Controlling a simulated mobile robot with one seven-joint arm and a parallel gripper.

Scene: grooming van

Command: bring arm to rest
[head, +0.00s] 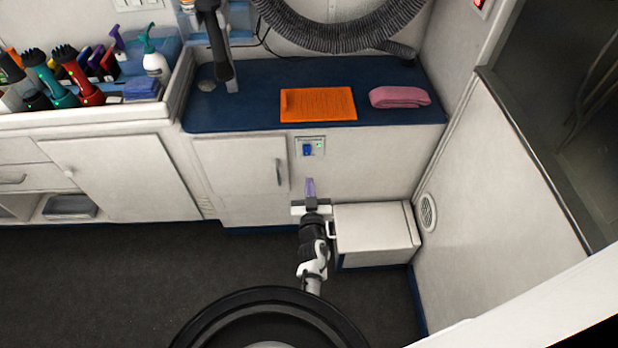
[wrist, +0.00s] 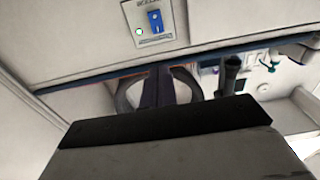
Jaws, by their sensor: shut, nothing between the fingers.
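My gripper (head: 310,186) is in the lower middle of the head view, with its narrow purple fingers pointing up in the picture. The fingers are closed together and hold nothing. In the wrist view the dark closed fingers (wrist: 158,84) show at the middle, partly hidden by the gripper body.
A white box-like step (head: 370,229) stands right of my gripper. The blue counter (head: 245,105) holds an orange towel (head: 318,104) and a pink towel (head: 400,97). A bin of grooming tools (head: 60,125) is at left. Floor (head: 120,280) at left is clear.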

